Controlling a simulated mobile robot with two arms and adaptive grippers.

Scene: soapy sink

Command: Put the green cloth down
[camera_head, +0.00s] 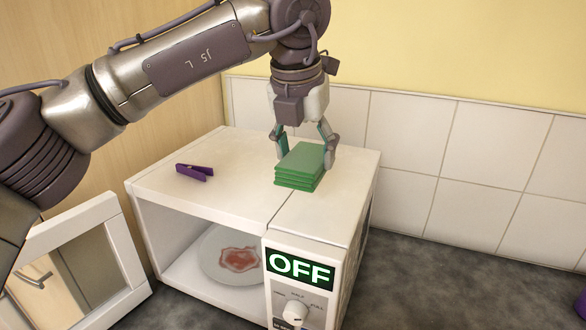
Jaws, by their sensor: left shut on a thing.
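The green cloth (301,166) is a folded, layered stack at the right part of the white microwave's top (236,181). My left gripper (305,158) comes down from above, with one finger on each side of the cloth, and is shut on it. The cloth's underside looks at or very close to the microwave top; I cannot tell whether it fully rests there. My right gripper is not in view.
A purple clothespin (195,172) lies on the microwave top to the left. The microwave door (123,249) is open at the left. The display (298,267) reads OFF.

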